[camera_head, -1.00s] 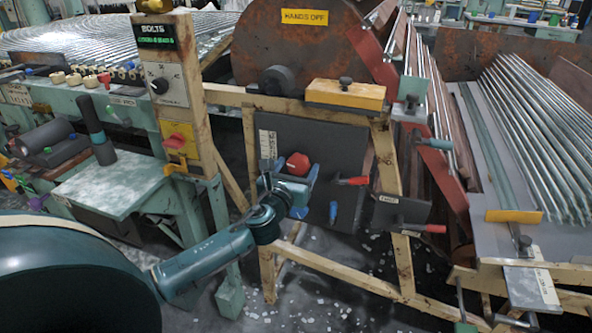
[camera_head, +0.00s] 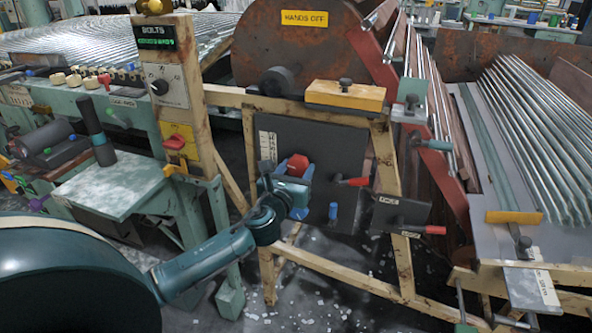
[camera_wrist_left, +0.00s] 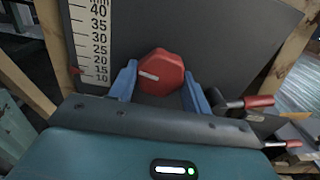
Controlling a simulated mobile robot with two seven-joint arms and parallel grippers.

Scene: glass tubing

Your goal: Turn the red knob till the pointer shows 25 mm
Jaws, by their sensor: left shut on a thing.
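The red knob (camera_head: 299,164) is on a dark upright panel (camera_head: 336,146). In the left wrist view the knob (camera_wrist_left: 160,72) is many-sided and has a white line, which slants slightly. My left gripper (camera_head: 291,170) is shut on the knob, with one blue finger on each side (camera_wrist_left: 159,88). The white mm scale (camera_wrist_left: 91,40) is left of the knob in the left wrist view, its numbers running from 10 up to 40. My right gripper is not in view.
Red-handled levers (camera_head: 354,181) and a blue-handled one (camera_head: 333,211) stick out right of and below the knob. A wooden frame (camera_head: 388,180) surrounds the panel. A post with a yellow switch plate (camera_head: 180,137) stands to the left.

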